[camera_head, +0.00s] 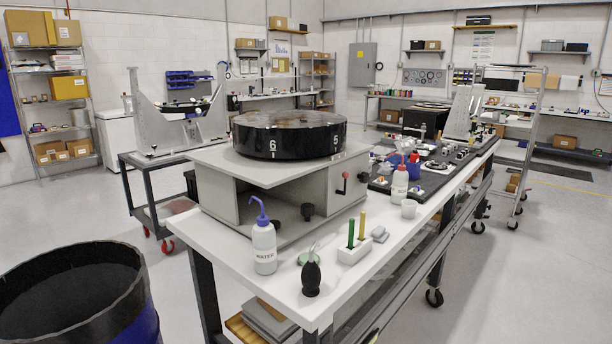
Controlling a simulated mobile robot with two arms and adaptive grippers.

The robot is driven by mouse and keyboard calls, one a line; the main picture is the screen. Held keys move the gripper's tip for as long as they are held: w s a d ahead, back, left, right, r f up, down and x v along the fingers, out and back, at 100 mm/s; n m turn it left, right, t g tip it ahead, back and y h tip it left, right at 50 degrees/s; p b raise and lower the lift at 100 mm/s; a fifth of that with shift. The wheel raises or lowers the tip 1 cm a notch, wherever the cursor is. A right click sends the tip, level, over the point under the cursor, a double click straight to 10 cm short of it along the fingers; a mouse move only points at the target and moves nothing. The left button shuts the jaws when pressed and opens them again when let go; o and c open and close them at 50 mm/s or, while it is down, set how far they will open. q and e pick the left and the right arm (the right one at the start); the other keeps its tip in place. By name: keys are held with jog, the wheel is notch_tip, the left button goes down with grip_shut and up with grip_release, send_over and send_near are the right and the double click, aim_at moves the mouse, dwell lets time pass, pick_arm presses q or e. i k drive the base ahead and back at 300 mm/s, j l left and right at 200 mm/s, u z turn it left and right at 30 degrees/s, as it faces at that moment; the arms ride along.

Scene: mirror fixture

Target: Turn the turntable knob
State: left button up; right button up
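The turntable (288,143) is a thick black disc with white numbers 6 and 5 on its rim. It sits on top of a light grey box-shaped base (218,192) on a white workbench (225,235). A lever with a red ball end (345,175) sticks out of the base's right side. I cannot tell which of these is the turntable knob. Neither of my grippers is in view, and nothing touches the turntable or its controls.
In front of the base stand a water bottle (264,246), a black bulb blower (311,276) and a white holder (354,250) with green and yellow sticks. A dark bin (75,295) is at lower left. Open floor lies right.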

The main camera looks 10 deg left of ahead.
aim_at(363, 177)
jog(key=i+l+z, duration=0.6)
jog(key=i, duration=0.25)
jog(key=i+l+z, duration=0.2)
jog(key=i+z, duration=0.45)
jog(key=i, duration=0.25)
jog(key=i+u, duration=0.3)
jog(key=i+l+u, duration=0.25)
jog(key=i, duration=0.2)
jog(key=i+l+u, duration=0.15)
jog(key=i+u, duration=0.15)
